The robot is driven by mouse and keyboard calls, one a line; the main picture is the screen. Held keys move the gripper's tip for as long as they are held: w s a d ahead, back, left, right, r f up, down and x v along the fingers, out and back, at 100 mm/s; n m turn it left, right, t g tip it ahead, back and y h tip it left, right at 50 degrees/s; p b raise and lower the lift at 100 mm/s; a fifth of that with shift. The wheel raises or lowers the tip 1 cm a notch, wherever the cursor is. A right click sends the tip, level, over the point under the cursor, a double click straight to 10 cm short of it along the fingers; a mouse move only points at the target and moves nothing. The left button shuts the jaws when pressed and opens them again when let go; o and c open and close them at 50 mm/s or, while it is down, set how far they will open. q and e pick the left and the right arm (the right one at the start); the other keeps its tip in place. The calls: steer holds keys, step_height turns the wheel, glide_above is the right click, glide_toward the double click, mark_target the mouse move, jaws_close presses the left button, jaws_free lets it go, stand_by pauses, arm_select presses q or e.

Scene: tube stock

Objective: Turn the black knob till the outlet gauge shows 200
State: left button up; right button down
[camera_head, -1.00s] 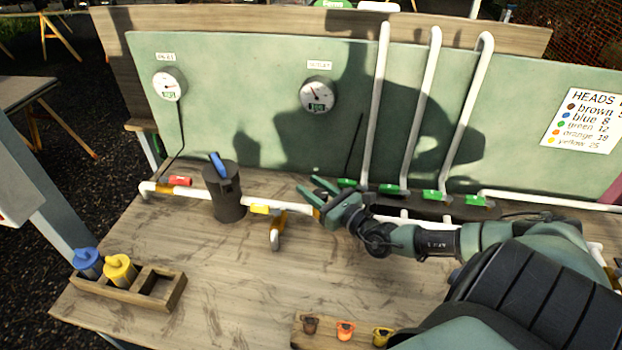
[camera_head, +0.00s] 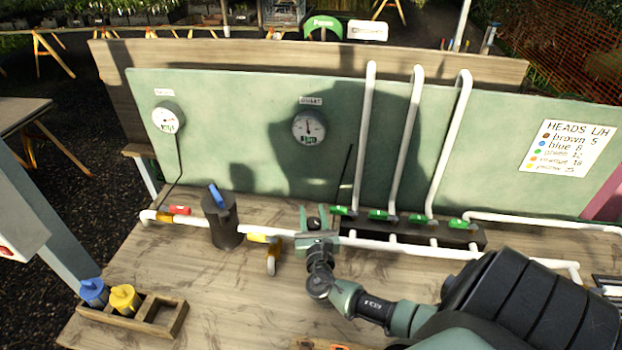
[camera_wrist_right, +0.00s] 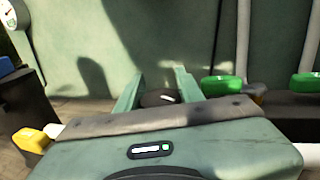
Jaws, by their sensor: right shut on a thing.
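The black knob (camera_wrist_right: 160,97), a dark disc with a white mark, sits between the fingers of my right gripper (camera_wrist_right: 157,88) in the right wrist view. In the head view my right gripper (camera_head: 316,220) is shut on it, over the white pipe, with its fingers pointing toward the green panel. The knob is mostly hidden there. The outlet gauge (camera_head: 308,127) is a round white dial on the panel above; its needle stands about upright. Its small green readout is too blurred to read surely. My left gripper is not in view.
The inlet gauge (camera_head: 168,118) is on the panel's left. A dark canister (camera_head: 222,226) with a blue lever stands left of my gripper. Green valve handles (camera_head: 382,215) line the pipes at right. A wooden rack (camera_head: 172,318) with blue and yellow heads is at front left.

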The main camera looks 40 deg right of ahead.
mark_target(314, 228)
stand_by(0.5)
steer(key=c, duration=0.9)
jaws_free()
steer(key=b+v, duration=0.2)
steer(key=v, duration=0.6)
steer(key=shift+w, duration=0.1)
